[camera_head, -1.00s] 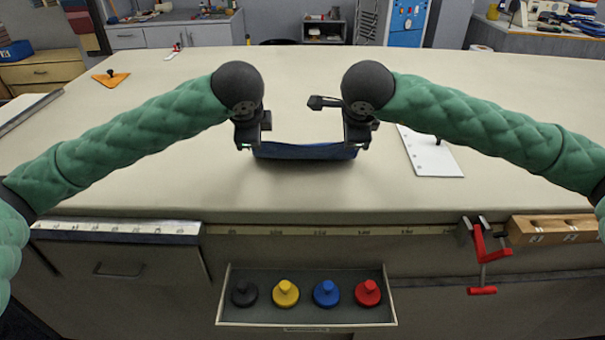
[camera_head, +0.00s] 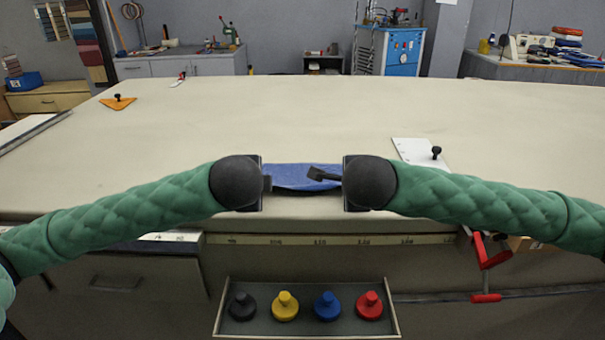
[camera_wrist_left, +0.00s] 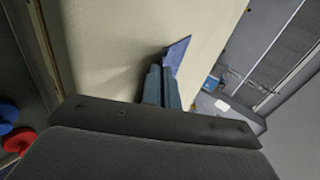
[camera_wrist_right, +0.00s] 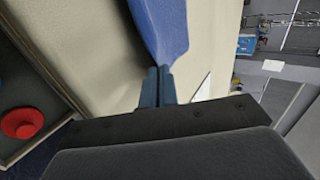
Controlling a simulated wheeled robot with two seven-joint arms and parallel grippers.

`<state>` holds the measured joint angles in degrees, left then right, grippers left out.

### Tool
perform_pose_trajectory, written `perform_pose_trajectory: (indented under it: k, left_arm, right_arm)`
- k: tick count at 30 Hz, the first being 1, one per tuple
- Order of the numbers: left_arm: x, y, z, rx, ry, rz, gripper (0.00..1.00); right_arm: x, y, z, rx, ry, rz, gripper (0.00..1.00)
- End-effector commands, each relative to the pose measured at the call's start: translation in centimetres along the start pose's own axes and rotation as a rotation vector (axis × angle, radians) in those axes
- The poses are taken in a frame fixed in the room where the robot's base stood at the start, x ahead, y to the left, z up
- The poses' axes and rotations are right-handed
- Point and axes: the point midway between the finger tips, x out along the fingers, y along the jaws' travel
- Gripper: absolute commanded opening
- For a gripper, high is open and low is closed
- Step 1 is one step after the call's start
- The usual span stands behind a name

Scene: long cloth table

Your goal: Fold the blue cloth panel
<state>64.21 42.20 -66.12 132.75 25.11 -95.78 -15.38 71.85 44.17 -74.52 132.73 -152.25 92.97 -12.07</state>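The blue cloth panel (camera_head: 300,177) spans the gap between my two grippers near the table's front edge. Its lower edge sags in a shallow curve. My left gripper (camera_head: 268,183) is at its left end; in the left wrist view the gripper's fingers (camera_wrist_left: 164,72) are together on a blue corner of the cloth (camera_wrist_left: 177,52). My right gripper (camera_head: 340,182) is at its right end; in the right wrist view the fingers (camera_wrist_right: 157,72) are together on the cloth (camera_wrist_right: 160,28). The fingertips are partly hidden by the wrists in the head view. I cannot tell whether the cloth touches the table.
A white plate (camera_head: 412,150) with a black knob lies right of the cloth; an orange triangle (camera_head: 118,102) lies far left. An open drawer (camera_head: 305,328) below the front edge holds black, yellow, blue and red knobbed weights. A red clamp (camera_head: 488,255) hangs at front right.

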Motion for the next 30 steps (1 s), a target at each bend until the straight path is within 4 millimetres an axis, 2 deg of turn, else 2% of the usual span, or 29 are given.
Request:
perform_pose_trajectory:
  k: [2,8,19,30]
  left_arm:
    - [0.0,0.0,0.0,0.0,0.0,0.0,0.0]
    - [0.0,0.0,0.0,0.0,0.0,0.001,0.39]
    - [-0.2,-0.1,0.0,0.0,0.0,0.001,0.4]
    - [-4.2,-2.2,-0.1,0.001,0.001,0.0,0.4]
  right_arm:
    - [0.0,0.0,0.0,0.0,0.0,0.0,0.0]
    - [0.0,0.0,0.0,0.0,0.0,0.001,0.39]
    - [-0.2,-0.1,0.0,0.0,0.0,0.001,0.4]
    - [-4.1,-2.2,0.0,0.0,-0.001,0.0,0.4]
